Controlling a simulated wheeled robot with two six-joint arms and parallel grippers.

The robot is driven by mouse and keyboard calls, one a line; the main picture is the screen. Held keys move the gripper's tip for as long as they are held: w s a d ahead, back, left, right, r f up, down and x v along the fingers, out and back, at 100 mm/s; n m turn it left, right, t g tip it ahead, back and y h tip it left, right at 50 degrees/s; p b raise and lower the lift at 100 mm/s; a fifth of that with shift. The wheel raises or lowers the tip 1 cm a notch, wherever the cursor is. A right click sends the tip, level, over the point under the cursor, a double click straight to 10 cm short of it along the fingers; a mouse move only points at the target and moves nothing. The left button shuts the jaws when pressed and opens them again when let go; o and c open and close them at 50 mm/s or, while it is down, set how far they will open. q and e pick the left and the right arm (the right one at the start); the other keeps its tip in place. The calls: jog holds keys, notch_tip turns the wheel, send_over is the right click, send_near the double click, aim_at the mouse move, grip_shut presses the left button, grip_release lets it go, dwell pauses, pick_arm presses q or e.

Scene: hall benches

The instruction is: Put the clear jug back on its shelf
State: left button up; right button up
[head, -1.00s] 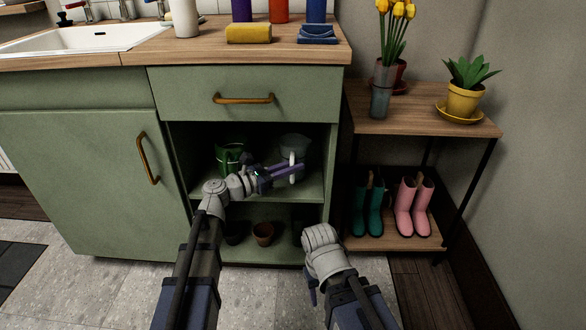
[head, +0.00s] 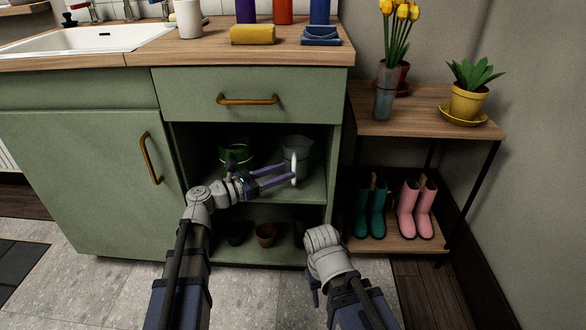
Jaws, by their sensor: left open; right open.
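The clear jug (head: 303,148) stands upright on the upper shelf (head: 312,187) inside the open green cabinet, toward its right side. Its pale handle (head: 294,168) faces out toward me. My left gripper (head: 289,173) is open in front of the shelf, its two purple fingers apart and pointing right, with the tips at or just beside the handle. I cannot tell whether they touch it. My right gripper (head: 313,286) hangs low in front of the cabinet, mostly hidden behind its own wrist, with nothing seen in it.
A green pot (head: 236,152) stands left of the jug on the same shelf. Small plant pots (head: 265,234) sit on the lower shelf. The drawer (head: 235,97) above is shut. A side stand (head: 425,109) with plants and boots is to the right.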

pick_arm(q)
jog(key=v, duration=0.7)
jog(key=shift+s+a, duration=0.1)
jog(key=shift+a, duration=0.05)
jog(key=s+d+f+m+g+y, duration=0.35)
jog(key=s+d+f+m, duration=0.25)
jog(key=f+m, duration=0.2)
jog(key=s+d+f+m+g+y, duration=0.3)
jog(key=s+d+f+m+g, duration=0.25)
jog(key=f+m, duration=0.2)
jog(key=s+a+f+m+g+y, duration=0.1)
jog(key=s+a+f+m+y, duration=0.3)
jog(key=m+y, duration=0.5)
jog(key=s+f+m, duration=0.2)
jog(key=s+m, duration=0.1)
jog(key=m, duration=0.1)
jog(key=shift+s+a+f+y, duration=0.15)
jog(key=shift+a+f+y, duration=0.05)
jog(key=shift+a+y, duration=0.15)
notch_tip(320, 180, up, 59)
jog(key=p, duration=5.9)
